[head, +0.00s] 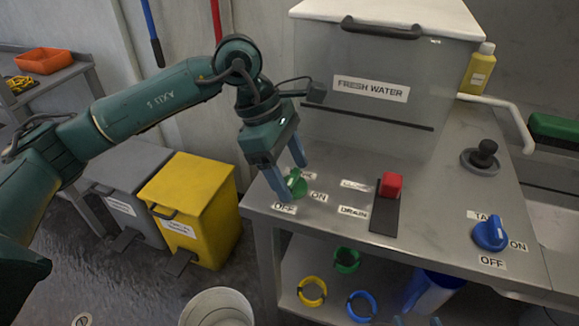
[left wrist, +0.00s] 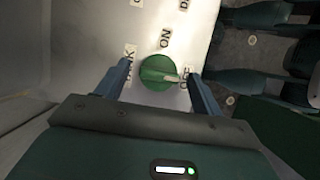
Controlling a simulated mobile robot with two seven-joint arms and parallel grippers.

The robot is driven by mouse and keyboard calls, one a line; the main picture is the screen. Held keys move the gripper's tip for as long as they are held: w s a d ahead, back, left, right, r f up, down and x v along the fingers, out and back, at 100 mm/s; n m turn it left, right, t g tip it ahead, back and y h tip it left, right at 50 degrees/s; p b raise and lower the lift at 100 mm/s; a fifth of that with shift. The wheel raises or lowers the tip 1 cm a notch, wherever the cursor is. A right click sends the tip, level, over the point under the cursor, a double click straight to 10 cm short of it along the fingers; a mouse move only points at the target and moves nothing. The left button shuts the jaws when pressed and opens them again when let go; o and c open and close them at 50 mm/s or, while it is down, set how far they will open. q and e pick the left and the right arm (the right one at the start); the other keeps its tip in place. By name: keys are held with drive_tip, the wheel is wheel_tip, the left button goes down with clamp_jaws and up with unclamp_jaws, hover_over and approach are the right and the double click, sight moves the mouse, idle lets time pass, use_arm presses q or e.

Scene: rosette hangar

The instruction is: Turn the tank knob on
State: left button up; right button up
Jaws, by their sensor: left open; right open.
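A green knob (head: 296,183) sits on the grey counter's front left, with ON and OFF labels; its name label is partly hidden, ending in "NK" in the left wrist view. There the green knob (left wrist: 158,73) has its pale pointer mark toward OFF. My left gripper (head: 291,180) is open, pointing down, with a finger on each side of that knob; contact is unclear. A blue knob (head: 489,234) at the counter's right has a partly hidden label starting "TA", plus ON and OFF. My right gripper (head: 424,306) shows only partly at the bottom edge, open.
A red-handled lever (head: 390,186) with a DRAIN label stands between the knobs. A black knob (head: 484,156) is behind the blue one. The FRESH WATER tank (head: 372,75) stands at the back. Colored rings and a blue jug (head: 433,289) are on the lower shelf.

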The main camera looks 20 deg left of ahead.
use_arm(q)
drive_tip(key=c, duration=1)
